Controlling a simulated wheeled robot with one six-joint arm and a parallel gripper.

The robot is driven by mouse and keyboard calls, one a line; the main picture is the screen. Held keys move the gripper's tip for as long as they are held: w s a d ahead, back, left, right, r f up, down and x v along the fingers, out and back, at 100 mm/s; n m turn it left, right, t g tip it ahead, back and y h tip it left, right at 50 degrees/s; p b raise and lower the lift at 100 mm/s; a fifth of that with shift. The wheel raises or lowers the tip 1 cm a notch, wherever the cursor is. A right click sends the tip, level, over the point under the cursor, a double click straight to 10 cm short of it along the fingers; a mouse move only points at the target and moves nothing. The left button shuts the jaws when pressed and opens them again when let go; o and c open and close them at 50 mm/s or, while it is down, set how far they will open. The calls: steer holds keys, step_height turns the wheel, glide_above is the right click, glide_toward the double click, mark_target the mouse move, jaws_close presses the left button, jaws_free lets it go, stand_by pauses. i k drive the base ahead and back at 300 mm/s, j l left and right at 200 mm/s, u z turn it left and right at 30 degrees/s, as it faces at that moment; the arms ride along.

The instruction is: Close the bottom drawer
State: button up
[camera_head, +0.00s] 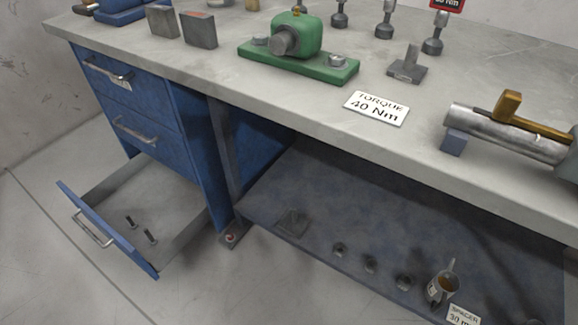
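The bottom drawer (104,228) of the blue cabinet at the left is pulled well out. Its blue front carries a silver bar handle (93,229). Two small dark bolt-like pieces (142,231) lie on the drawer's grey floor. The two drawers above it, the top drawer (112,83) and the middle drawer (140,135), are shut and have silver handles. My gripper is not in view.
The bench top (200,68) holds a green housing (298,50), a metal cylinder with a brass-coloured part (508,130) and a torque sign (376,108). The floor (60,285) before the drawer is clear.

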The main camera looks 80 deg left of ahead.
mark_target(173, 208)
steer(key=u, duration=4.35)
